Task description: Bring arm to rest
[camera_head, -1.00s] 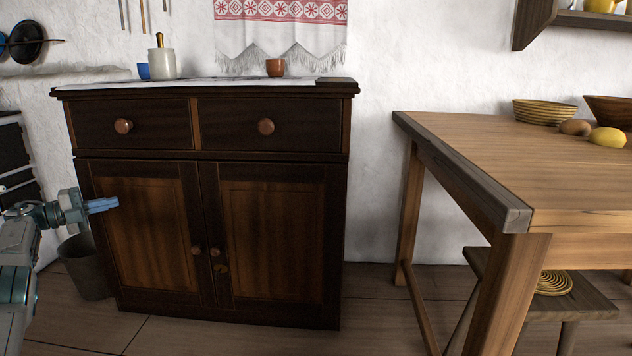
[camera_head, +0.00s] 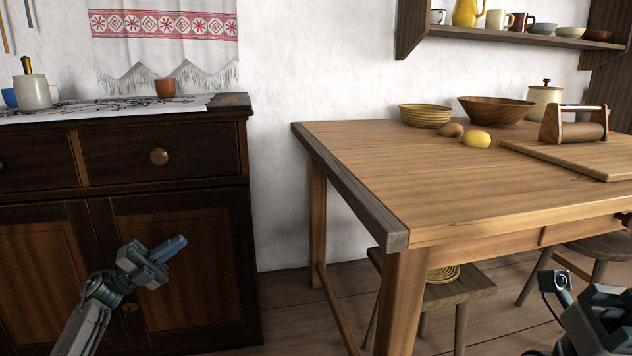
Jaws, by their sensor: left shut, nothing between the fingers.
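My left gripper (camera_head: 172,247) is in the head view at the lower left. It is shut and empty, its blue fingertips together and pointing up and right. It shows in front of the right door of the dark wooden cabinet (camera_head: 215,150); I cannot tell the gap between them. Part of my right arm (camera_head: 600,320) shows at the lower right corner. Its fingertips cannot be made out.
A wooden table (camera_head: 360,160) stands right of the cabinet, with a basket (camera_head: 425,116), a wooden bowl (camera_head: 495,109), a lemon (camera_head: 476,139) and a board (camera_head: 560,152). Stools (camera_head: 470,287) stand beneath it. Floor (camera_head: 300,318) shows between cabinet and table.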

